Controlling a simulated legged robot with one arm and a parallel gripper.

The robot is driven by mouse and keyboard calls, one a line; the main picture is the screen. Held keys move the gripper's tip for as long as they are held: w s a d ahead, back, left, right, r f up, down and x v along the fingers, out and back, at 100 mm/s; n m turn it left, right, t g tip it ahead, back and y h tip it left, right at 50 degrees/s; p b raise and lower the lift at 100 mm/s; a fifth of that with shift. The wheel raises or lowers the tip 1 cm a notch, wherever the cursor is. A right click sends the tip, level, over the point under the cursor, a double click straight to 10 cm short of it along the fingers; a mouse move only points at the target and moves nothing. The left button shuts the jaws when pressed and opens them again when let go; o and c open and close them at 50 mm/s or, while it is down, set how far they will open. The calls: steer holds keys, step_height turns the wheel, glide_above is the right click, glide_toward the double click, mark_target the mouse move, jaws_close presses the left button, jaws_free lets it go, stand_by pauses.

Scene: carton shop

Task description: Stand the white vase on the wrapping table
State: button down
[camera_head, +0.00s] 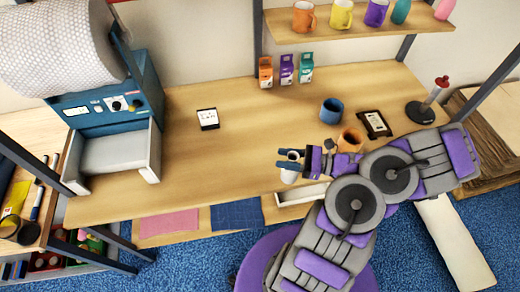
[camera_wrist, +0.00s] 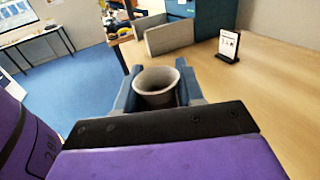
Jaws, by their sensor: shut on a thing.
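The white vase (camera_head: 289,174) is held by my gripper (camera_head: 290,160) near the front edge of the wrapping table (camera_head: 235,160). In the wrist view the vase's round open mouth (camera_wrist: 157,85) shows between the two blue fingers of my gripper (camera_wrist: 157,88). The fingers are shut on the vase, one on each side. The vase looks roughly upright. Its lower part is mostly hidden in the wrist view, and I cannot tell whether its base touches anything.
A blue mug (camera_head: 331,111), an orange mug (camera_head: 350,140), a dark framed card (camera_head: 375,124) and small boxes (camera_head: 286,70) stand on the table. A small card stand (camera_head: 208,119) is left of centre. A wrap dispenser (camera_head: 115,120) fills the left end. The middle is clear.

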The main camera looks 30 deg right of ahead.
steer(key=w+a+f+b, duration=0.1)
steer(key=w+f, duration=0.1)
steer(key=w, duration=0.5)
steer(key=w+a+f+b, duration=0.1)
steer(key=w+f+b, duration=0.1)
steer(key=w, duration=0.6)
steer(key=shift+w+f, duration=0.15)
steer(key=shift+f, duration=0.5)
steer(key=c, duration=1.1)
jaws_free()
steer(key=o, duration=0.4)
steer(key=shift+d, duration=0.3)
